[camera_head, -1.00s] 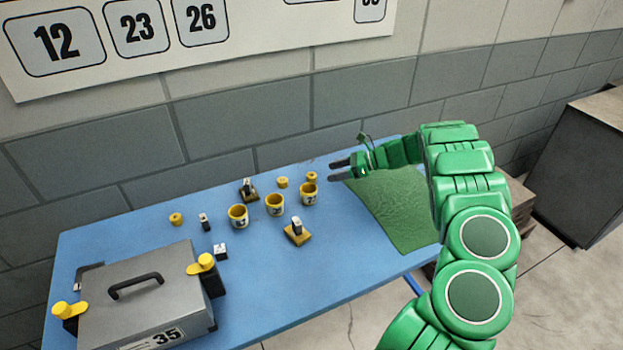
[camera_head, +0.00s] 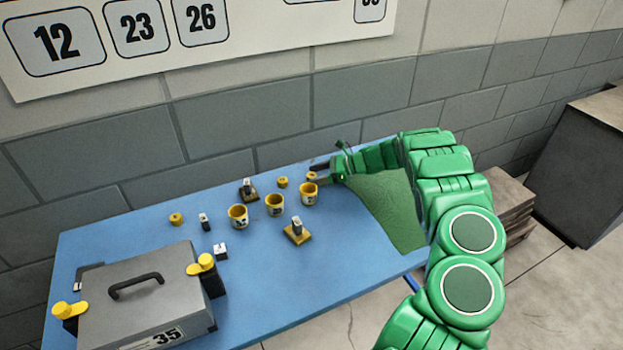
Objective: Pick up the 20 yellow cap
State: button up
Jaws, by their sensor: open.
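Small yellow caps lie on the blue table: one at the left (camera_head: 176,219), one near the back middle (camera_head: 282,182), and one at the back right (camera_head: 311,176). Their numbers are too small to read, so I cannot tell which is 20. My gripper (camera_head: 320,175) is open at the back right of the table, its fingers at the back right cap. The fingers partly hide that cap. I cannot tell whether they touch it or stand around it.
Three yellow cups with dark marks (camera_head: 275,204) stand just in front of the caps. Small blocks on wooden bases (camera_head: 297,234) stand nearby. A grey case (camera_head: 148,300) fills the front left of the blue table (camera_head: 300,280). A green mat (camera_head: 392,205) lies right, under my arm.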

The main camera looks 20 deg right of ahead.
jog(key=shift+w+a+f, duration=0.1)
jog(key=shift+a, duration=0.15)
jog(key=c, duration=1.1)
jog(key=shift+r, duration=0.85)
jog(key=s+a+r, duration=0.4)
jog(key=s+r, duration=0.7)
jog(key=s, duration=0.2)
jog(key=shift+s+a+r, duration=0.15)
